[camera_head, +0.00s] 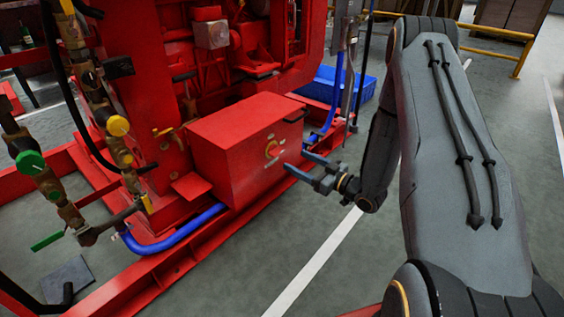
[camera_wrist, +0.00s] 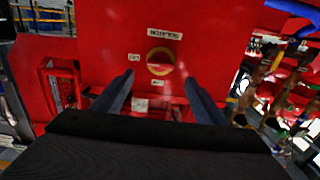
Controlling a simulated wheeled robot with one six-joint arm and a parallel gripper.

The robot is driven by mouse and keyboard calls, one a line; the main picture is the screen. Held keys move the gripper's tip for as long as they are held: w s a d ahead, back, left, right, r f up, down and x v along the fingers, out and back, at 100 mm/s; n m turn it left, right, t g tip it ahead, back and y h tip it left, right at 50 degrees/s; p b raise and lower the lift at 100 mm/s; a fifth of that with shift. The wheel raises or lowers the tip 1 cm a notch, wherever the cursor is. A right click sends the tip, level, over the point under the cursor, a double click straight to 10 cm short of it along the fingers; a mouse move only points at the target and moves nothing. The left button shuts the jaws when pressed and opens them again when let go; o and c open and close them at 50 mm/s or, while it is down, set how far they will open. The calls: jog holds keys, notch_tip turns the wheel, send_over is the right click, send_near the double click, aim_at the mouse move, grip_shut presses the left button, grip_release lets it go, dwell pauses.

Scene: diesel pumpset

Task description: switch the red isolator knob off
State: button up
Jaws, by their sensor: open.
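The red isolator knob (camera_head: 272,149) sits on a yellow ring on the front face of a red box (camera_head: 221,158). In the wrist view the knob (camera_wrist: 159,62) is ahead of my gripper, with its bar lying roughly level across the ring. A label (camera_wrist: 165,33) reading "ISOLATOR" is on one side of it, and smaller labels (camera_wrist: 135,57) are around it. My gripper (camera_head: 296,167) is open and empty, close to the box face. Its two fingertips (camera_wrist: 158,75) are spread to either side below the knob, apart from it as far as I can tell.
A red engine frame (camera_head: 215,50) stands behind the box. A blue hose (camera_head: 175,236) runs along the red base rail. Pipes with a green valve (camera_head: 30,162) are at the left. A blue crate (camera_head: 345,84) lies behind. The floor (camera_head: 365,265) in front is clear.

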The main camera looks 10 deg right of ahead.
aim_at(279, 152)
jog(key=shift+b+x, duration=1.5)
jog(key=shift+x, duration=2.35)
jog(key=shift+r, duration=0.1)
jog(key=c, duration=1.1)
jog(key=shift+o, duration=0.2)
